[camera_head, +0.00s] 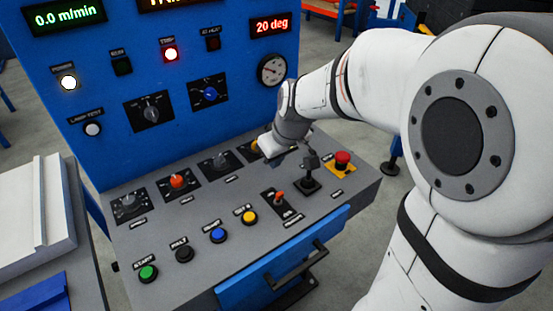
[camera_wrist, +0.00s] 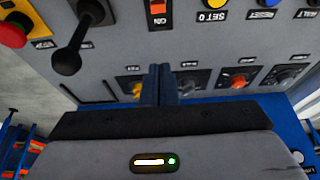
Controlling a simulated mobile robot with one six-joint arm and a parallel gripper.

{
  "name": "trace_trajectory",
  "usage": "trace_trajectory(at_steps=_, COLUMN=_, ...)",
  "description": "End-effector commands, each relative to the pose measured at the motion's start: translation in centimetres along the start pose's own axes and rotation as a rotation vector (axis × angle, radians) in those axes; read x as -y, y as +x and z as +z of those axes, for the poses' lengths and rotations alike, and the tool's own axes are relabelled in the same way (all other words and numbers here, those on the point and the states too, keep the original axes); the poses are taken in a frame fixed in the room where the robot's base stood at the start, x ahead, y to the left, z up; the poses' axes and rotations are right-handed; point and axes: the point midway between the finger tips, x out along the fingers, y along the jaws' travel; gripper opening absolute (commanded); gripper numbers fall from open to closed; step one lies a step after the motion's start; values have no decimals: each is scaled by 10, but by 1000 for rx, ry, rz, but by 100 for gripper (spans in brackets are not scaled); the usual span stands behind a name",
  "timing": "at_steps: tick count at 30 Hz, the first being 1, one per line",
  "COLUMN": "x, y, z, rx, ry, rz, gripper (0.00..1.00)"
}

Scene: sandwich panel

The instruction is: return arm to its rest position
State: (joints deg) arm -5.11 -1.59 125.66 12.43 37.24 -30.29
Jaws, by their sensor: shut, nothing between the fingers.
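My gripper (camera_head: 272,145) is at the end of my white arm, over the back right part of the sloped grey control desk, close to the yellow-marked knob (camera_head: 256,148), which it partly covers. In the wrist view my gripper (camera_wrist: 160,68) shows its two dark fingers together, with nothing between them. The fingers point toward the desk near the row of knobs. I cannot tell whether they touch the panel.
A black lever (camera_head: 309,172) and a red emergency button (camera_head: 342,160) stand right of my gripper. The blue upright panel (camera_head: 200,130) rises behind, with a gauge (camera_head: 271,69). A blue drawer with a black handle (camera_head: 300,275) is below. Start button (camera_head: 148,272) is front left.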

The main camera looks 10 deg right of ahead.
Motion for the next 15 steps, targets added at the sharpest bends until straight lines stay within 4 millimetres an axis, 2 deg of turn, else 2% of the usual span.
trace_trajectory(at_steps=5, x=0, y=0, z=0, rx=0, ry=0, rz=0, gripper=0)
trace_trajectory(at_steps=8, x=0, y=-8, z=3, rx=2, ry=11, rz=3, gripper=0)
trace_trajectory(at_steps=11, x=2, y=-35, z=17, rx=16, ry=59, rz=14, gripper=0)
trace_trajectory(at_steps=15, x=7, y=-87, z=56, rx=56, ry=184, rz=46, gripper=0)
